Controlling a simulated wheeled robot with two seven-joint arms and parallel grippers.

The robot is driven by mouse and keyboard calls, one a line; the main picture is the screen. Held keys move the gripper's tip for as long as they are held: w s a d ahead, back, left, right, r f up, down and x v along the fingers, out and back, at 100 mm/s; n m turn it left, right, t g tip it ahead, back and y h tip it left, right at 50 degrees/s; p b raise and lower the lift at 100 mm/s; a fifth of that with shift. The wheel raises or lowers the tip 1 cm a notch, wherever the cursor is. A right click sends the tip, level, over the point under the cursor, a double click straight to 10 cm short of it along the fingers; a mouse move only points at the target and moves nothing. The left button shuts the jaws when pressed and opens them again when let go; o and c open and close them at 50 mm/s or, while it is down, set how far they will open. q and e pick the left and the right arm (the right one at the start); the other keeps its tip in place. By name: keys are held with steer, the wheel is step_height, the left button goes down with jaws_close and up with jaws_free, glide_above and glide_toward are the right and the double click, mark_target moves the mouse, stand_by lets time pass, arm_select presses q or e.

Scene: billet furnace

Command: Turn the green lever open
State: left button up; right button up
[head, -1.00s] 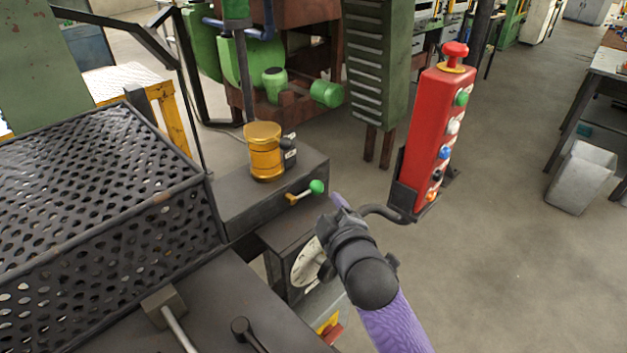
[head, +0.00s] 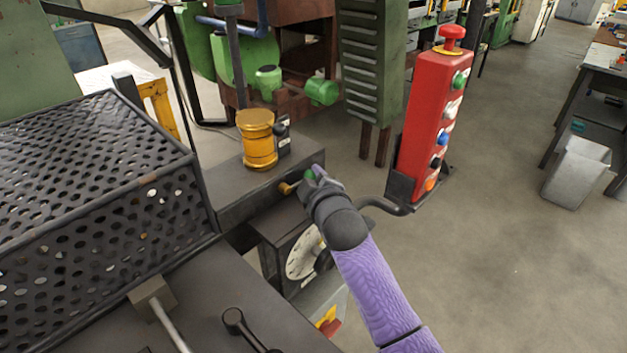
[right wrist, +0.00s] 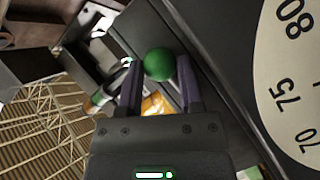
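The green lever knob (head: 311,174) sits at the end of a short brass stem (head: 287,187) on the front face of the dark box. My right gripper (head: 316,178) is at the knob and partly hides it. In the right wrist view the green knob (right wrist: 158,65) lies between the two fingertips of my right gripper (right wrist: 159,80). The fingers are apart, one on each side of the ball. A small gap seems to show at the left finger; contact at the right finger cannot be made out. My left gripper is not in view.
A gold cylinder (head: 257,139) stands on the dark box (head: 235,190). A white dial (head: 303,253) is below the lever. A red button panel (head: 432,125) on a bent arm stands close to the right. A perforated guard (head: 90,190) fills the left.

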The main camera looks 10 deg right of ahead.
jaws_close()
stand_by(1.0)
